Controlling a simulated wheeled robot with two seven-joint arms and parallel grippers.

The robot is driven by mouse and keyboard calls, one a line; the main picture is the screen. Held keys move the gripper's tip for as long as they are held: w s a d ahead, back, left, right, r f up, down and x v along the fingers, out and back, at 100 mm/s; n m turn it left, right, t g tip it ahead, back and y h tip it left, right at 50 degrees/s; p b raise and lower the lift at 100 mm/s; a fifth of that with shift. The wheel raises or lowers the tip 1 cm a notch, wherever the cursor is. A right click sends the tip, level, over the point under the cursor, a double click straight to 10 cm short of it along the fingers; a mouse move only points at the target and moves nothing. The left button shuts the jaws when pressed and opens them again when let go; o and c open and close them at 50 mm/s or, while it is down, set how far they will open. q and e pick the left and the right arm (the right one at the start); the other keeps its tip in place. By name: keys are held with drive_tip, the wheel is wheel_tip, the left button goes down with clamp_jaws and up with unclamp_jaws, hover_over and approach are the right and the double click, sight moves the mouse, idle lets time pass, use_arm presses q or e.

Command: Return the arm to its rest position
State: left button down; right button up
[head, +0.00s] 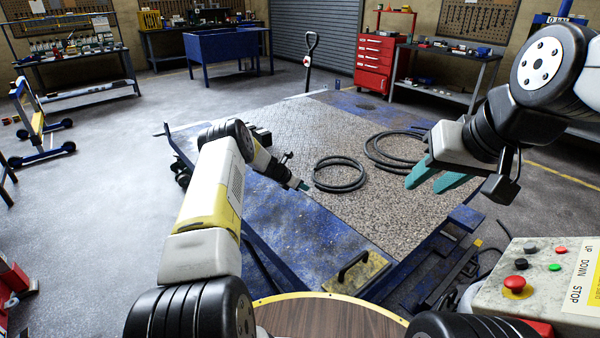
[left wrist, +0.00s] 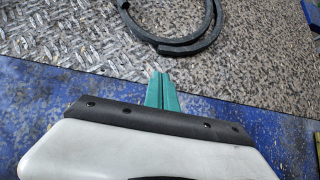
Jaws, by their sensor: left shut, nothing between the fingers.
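My left gripper (head: 303,186) reaches out over the blue edge of the lift platform, its fingertips near a coiled black hose. In the left wrist view its green fingers (left wrist: 161,88) are together with nothing between them. My right gripper (head: 428,184) is at the right of the head view, above the platform's right side. Its two green fingers are apart, with nothing seen between them.
The platform (head: 270,130) has a patterned metal top bearing two black hose coils (head: 340,174) (head: 395,148). A control box (head: 540,262) with red, green and black buttons stands at the lower right. A red tool cabinet (head: 374,62) and workbenches line the back. Open floor lies left.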

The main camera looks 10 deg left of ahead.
use_arm(q)
drive_tip(key=w+v, duration=0.1)
drive_tip(key=v, duration=0.7)
drive_tip(key=s+d+r+m, duration=0.2)
drive_tip(key=s+r+m, duration=0.35)
drive_tip(key=r, duration=0.45)
drive_tip(key=s+d+r+m+g, duration=0.15)
drive_tip(key=s+r+m, duration=0.35)
drive_tip(key=r, duration=0.5)
drive_tip(key=s+d+r+m+t, duration=0.15)
drive_tip(key=s+r+m, duration=0.35)
drive_tip(key=r, duration=0.5)
drive_tip(key=s+r+m+g+y, duration=0.1)
drive_tip(key=s+r+m, duration=0.25)
drive_tip(key=s, duration=0.55)
drive_tip(key=s+r+m+y, duration=0.15)
drive_tip(key=s+r, duration=0.25)
drive_tip(key=s, duration=0.5)
drive_tip(key=s+a+m+y, duration=0.1)
drive_tip(key=s+m, duration=0.6)
drive_tip(key=s, duration=0.9)
drive_tip(key=shift+a+f+m+t, duration=0.3)
drive_tip(key=shift+a+m, duration=0.05)
drive_tip(key=shift+s, duration=0.15)
